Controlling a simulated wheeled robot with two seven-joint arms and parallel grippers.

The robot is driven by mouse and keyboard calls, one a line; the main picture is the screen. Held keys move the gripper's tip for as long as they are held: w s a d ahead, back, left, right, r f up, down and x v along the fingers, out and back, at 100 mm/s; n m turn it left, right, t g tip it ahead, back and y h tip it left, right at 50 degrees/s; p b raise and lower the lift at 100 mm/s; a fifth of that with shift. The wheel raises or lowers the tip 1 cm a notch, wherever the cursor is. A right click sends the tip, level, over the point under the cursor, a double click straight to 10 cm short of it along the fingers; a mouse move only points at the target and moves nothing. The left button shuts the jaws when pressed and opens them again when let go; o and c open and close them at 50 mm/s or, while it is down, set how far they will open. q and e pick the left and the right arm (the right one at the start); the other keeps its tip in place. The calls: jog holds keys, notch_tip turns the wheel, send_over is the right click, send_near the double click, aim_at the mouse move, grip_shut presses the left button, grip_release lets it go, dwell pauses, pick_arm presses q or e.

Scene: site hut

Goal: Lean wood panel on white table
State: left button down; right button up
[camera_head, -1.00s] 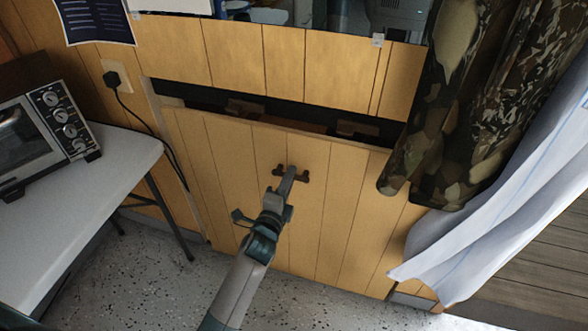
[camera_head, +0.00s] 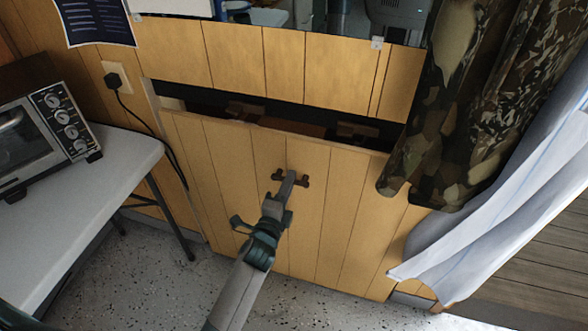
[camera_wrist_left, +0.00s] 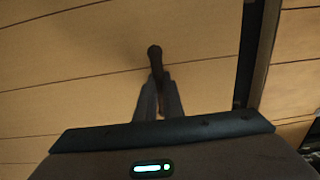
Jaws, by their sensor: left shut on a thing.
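The wood panel (camera_head: 335,225) is a light plank-faced board standing in front of the lower wall, with a dark gap above its top edge. A dark handle (camera_head: 302,181) sits on its upper middle part. My left gripper (camera_head: 289,178) is shut on this handle. In the left wrist view the fingers (camera_wrist_left: 158,97) close around the dark handle (camera_wrist_left: 155,55), in front of the panel's planks (camera_wrist_left: 90,55). The white table (camera_head: 100,176) stands at the left, apart from the panel. My right gripper is not in view.
A toaster oven (camera_head: 38,135) sits on the white table. A black cord hangs from the wall socket (camera_head: 116,78) between table and panel. A camouflage curtain (camera_head: 470,110) and a white cloth (camera_head: 480,220) hang at the right. The speckled floor (camera_head: 150,285) in front is clear.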

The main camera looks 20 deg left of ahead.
pick_arm(q)
jog(key=shift+s+d+r+p, duration=0.15)
jog(key=shift+s+r+p, duration=0.1)
jog(key=shift+s, duration=0.2)
jog(key=shift+s+d+r+p, duration=0.1)
jog(key=shift+s+r, duration=0.15)
jog(key=shift+s, duration=0.3)
jog(key=s, duration=0.1)
jog(key=s+p, duration=0.1)
jog(key=s+d, duration=0.1)
jog(key=shift+s+r, duration=0.1)
jog(key=shift+r, duration=0.25)
jog(key=shift+s, duration=0.1)
dwell(0.6)
jog(key=shift+s+d+r+p, duration=0.15)
jog(key=shift+s+p, duration=0.1)
jog(key=shift+s, duration=0.25)
jog(key=shift+s+d+r+p, duration=0.1)
jog(key=shift+s+p, duration=0.1)
jog(key=shift+s, duration=0.35)
jog(key=shift+s+d+r+p, duration=0.15)
jog(key=shift+s+p, duration=0.1)
jog(key=shift+s, duration=0.25)
